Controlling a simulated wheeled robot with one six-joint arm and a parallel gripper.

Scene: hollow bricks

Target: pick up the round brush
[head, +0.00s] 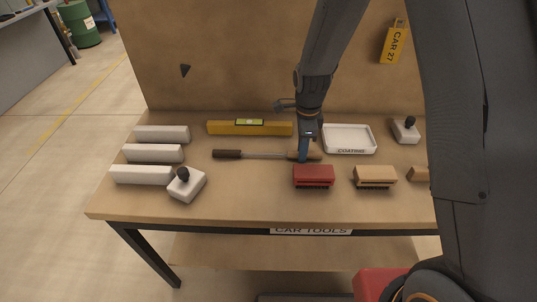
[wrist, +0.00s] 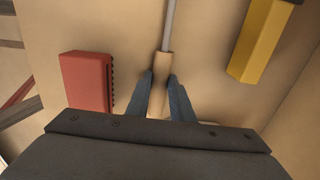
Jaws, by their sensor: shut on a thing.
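The round brush (head: 262,155) has a dark bristle head (head: 228,154) at the left, a thin grey rod and a wooden handle at the right. It lies across the middle of the table, at or very near its surface. My gripper (head: 304,158) points down over the handle. In the wrist view the fingers of my gripper (wrist: 161,80) stand on either side of the wooden handle (wrist: 162,66) and are shut on it. The rod runs up out of the wrist picture, so the bristle head is hidden there.
A red brush block (head: 313,174) is in front of the handle. A yellow level (head: 250,128) lies behind, a white tray (head: 349,139) to the right. A tan brush (head: 375,176) and white blocks (head: 187,184) stand nearby. A back board (head: 220,70) rises behind the table.

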